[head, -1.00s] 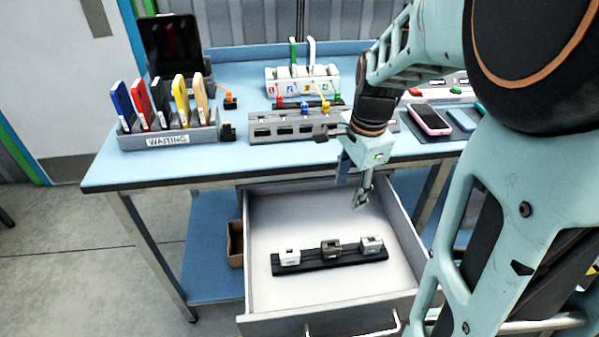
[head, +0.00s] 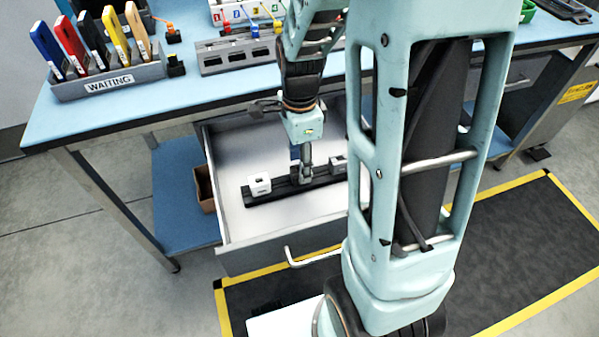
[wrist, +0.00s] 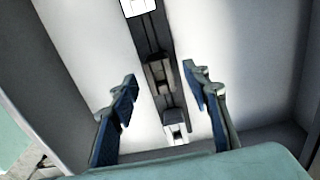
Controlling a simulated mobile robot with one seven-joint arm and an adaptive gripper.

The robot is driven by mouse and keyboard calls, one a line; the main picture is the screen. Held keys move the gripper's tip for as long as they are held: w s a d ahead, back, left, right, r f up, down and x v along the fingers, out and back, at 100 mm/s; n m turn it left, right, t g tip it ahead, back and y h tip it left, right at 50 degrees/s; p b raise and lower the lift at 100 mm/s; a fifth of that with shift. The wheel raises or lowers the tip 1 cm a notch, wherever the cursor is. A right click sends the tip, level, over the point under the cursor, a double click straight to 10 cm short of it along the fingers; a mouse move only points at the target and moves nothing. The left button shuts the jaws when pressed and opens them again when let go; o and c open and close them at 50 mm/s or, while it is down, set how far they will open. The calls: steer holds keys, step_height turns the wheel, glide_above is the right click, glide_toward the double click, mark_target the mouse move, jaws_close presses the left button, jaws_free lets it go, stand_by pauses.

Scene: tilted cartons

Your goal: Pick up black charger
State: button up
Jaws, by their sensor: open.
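The black charger (wrist: 158,68) stands in the middle of a dark rail, between two white chargers, inside the open drawer. In the wrist view it shows between my two blue-padded fingers, with space on both sides. My gripper (head: 305,174) is open, points down into the drawer and hides most of the black charger in the head view. My fingers also show in the wrist view (wrist: 160,78). I cannot tell exactly how far the fingertips are above the charger.
One white charger (head: 260,184) sits at the rail's left end, the other (head: 338,164) at its right. Drawer walls (head: 215,190) surround the rail. On the bench above are a WAITING rack (head: 110,82) with several phones and a grey socket strip (head: 222,58).

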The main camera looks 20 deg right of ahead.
step_height(320, 180, down, 3)
steer(key=shift+d+f, duration=0.1)
steer(key=shift+c, duration=0.4)
jaws_close()
